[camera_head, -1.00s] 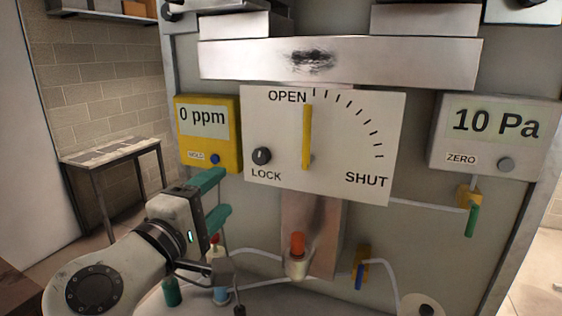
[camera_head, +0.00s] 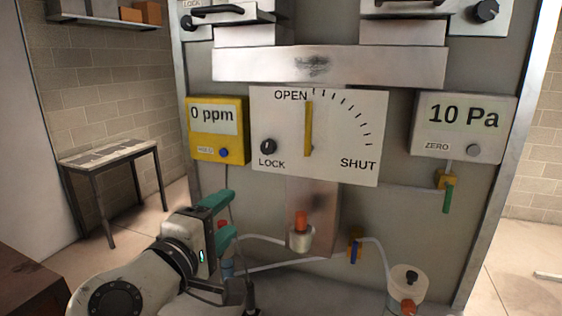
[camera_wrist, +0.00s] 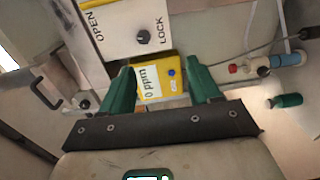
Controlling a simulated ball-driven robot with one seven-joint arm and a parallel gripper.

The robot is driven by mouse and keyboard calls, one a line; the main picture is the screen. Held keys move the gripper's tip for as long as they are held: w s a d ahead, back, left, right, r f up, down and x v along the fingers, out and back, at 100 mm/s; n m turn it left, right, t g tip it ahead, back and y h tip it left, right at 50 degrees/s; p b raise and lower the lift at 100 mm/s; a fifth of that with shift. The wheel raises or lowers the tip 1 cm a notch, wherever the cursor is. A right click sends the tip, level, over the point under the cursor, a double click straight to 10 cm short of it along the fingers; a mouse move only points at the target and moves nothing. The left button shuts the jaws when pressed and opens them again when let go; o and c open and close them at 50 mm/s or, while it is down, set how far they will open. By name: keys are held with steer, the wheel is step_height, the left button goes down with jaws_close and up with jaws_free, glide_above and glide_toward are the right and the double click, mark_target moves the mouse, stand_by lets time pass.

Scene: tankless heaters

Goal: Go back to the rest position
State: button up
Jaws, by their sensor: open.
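My gripper (camera_head: 222,220) is in the lower left of the head view, in front of the heater panel (camera_head: 400,215). Its two green fingers are apart, with nothing seen between them. In the wrist view my gripper (camera_wrist: 163,90) is also open. The yellow 0 ppm meter (camera_wrist: 157,78) shows beyond and between the fingers there, apart from them. In the head view this yellow meter (camera_head: 218,130) is above the gripper. The white dial plate (camera_head: 340,150) has its yellow lever (camera_head: 308,128) upright at OPEN.
A grey 10 Pa meter (camera_head: 463,130) is on the panel's right. Below are an orange-topped fitting (camera_head: 301,232), tubes and a small clear jar (camera_head: 407,288). A narrow table (camera_head: 110,153) stands at the left wall. Floor between table and panel is clear.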

steer(key=s+d+f+m+g+y, duration=0.1)
steer(key=s+d+f+m+g, duration=0.3)
steer(key=d+f, duration=0.95)
steer(key=s+d+f+m+g+y, duration=0.1)
steer(key=s+d+f+m+g, duration=0.3)
steer(key=d+f, duration=0.95)
steer(key=s+d+f+m+g+y, duration=0.1)
steer(key=s+d+f+m+g, duration=0.1)
steer(key=s+f, duration=0.3)
steer(key=s+d+f+m+g+y, duration=0.1)
steer(key=s+d+f+m+g, duration=0.1)
steer(key=s, duration=1.1)
steer(key=s+d+f+m+g+y, duration=0.1)
steer(key=s+d+f, duration=0.4)
steer(key=s, duration=0.5)
step_height(320, 180, down, 3)
steer(key=m+g, duration=0.1)
steer(key=g, duration=0.1)
steer(key=shift+d+r+m+g+y, duration=0.15)
steer(key=shift+d+m+g+y, duration=0.15)
steer(key=shift+d+m+y, duration=0.1)
